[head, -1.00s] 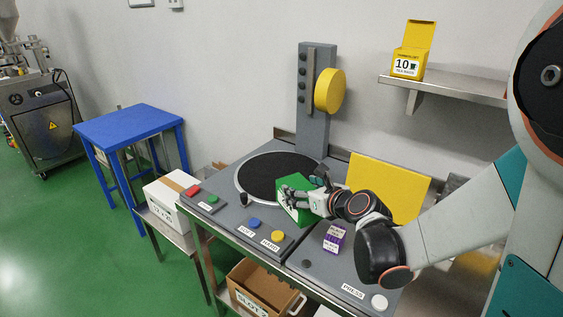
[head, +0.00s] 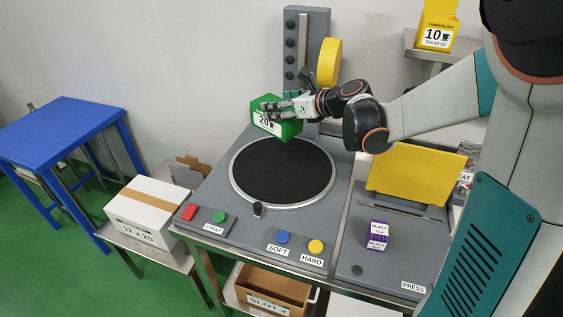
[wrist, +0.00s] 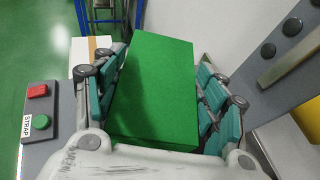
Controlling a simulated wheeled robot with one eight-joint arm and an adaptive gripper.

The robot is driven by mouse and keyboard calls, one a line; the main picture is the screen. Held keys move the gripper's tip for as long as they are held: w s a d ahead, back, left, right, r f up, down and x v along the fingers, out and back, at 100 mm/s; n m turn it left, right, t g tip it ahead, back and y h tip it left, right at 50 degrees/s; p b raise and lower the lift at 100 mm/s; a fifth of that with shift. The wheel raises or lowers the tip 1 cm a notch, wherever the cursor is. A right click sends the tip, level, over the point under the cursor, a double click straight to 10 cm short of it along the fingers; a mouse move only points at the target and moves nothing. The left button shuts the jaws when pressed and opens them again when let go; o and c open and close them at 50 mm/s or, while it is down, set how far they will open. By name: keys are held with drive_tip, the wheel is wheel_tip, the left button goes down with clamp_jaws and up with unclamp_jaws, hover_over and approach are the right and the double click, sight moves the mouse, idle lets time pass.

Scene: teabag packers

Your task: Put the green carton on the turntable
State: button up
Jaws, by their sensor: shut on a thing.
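The green carton (head: 276,124) is held in my gripper (head: 283,107), tilted, above the far edge of the turntable in the head view. Its front shows a white label with "20". In the wrist view the green carton (wrist: 155,85) fills the space between the two teal-padded fingers of my gripper (wrist: 160,95). The turntable (head: 283,170) is a black disc with a pale rim, set in the grey machine top. Nothing lies on it. Whether the carton's underside touches anything cannot be told.
A grey column with a yellow roller (head: 329,63) stands behind the turntable. Coloured buttons, STRAP, SOFT and HARD, line the front edge. A purple tea box (head: 378,235) and a yellow panel (head: 416,174) are to the right. A white carton (head: 146,213) sits at left.

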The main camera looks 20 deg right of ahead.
wheel_tip(320, 180, down, 19)
drive_tip(key=b, duration=0.6)
drive_tip(key=shift+f, duration=0.2)
drive_tip(key=shift+f, duration=0.1)
drive_tip(key=o, duration=1.3)
drive_tip(key=p+v, duration=0.2)
drive_tip(key=v, duration=1)
